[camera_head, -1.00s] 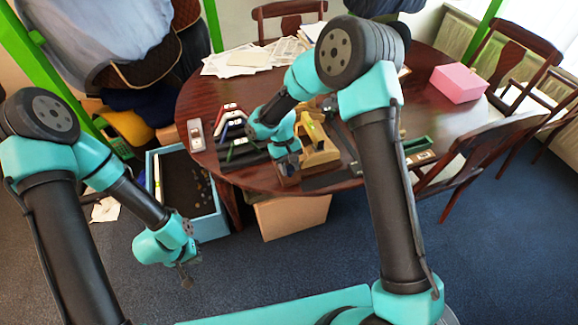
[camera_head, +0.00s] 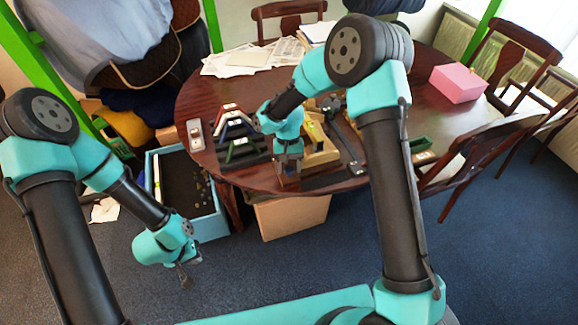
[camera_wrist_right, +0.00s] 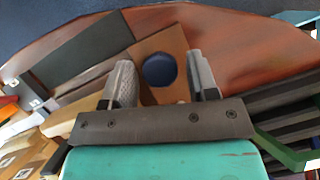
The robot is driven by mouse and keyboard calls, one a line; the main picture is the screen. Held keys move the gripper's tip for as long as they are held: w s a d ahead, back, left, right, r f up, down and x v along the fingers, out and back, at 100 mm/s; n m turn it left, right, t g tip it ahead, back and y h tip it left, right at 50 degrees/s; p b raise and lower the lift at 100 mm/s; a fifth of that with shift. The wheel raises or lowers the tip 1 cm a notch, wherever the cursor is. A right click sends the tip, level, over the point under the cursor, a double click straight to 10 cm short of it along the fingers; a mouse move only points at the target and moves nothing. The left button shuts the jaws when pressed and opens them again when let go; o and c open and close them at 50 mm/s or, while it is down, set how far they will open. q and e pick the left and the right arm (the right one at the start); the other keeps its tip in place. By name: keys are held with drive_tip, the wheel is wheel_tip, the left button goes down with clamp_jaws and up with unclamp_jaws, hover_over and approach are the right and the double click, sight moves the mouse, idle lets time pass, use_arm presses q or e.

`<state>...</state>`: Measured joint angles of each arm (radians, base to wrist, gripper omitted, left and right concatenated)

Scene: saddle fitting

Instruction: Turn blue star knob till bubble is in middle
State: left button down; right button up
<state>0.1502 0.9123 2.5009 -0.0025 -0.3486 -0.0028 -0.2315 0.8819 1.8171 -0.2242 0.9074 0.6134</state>
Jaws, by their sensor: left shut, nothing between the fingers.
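The blue knob (camera_wrist_right: 159,70) shows in the right wrist view as a dark blue round top on a brown wooden plate (camera_wrist_right: 150,42); its star outline cannot be made out. My right gripper (camera_wrist_right: 162,78) is open, with one finger on each side of the knob and gaps visible between. In the head view my right gripper (camera_head: 289,178) points down at the table's front edge, hiding the knob. A wooden fixture (camera_head: 322,150) with a yellow strip (camera_head: 315,132) stands beside it; no bubble can be made out. My left gripper (camera_head: 184,275) is shut and empty above the floor.
Red, blue and green stepped racks (camera_head: 240,140) stand left of my right gripper. A dark bar (camera_head: 345,130) lies right of the fixture. A pink box (camera_head: 458,83) and papers (camera_head: 245,60) lie farther off. A blue bin (camera_head: 207,222) stands below the table's left side.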

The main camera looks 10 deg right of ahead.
drive_tip(key=shift+o, duration=0.2)
drive_tip(key=a+v, duration=0.1)
drive_tip(key=v, duration=1.6)
drive_tip(key=shift+d+r, duration=0.2)
drive_tip(key=shift+d, duration=0.3)
drive_tip(key=shift+w, duration=0.1)
drive_tip(key=shift+c, duration=1.3)
drive_tip(key=x, duration=1.7)
drive_tip(key=shift+f, duration=0.25)
drive_tip(key=c, duration=0.6)
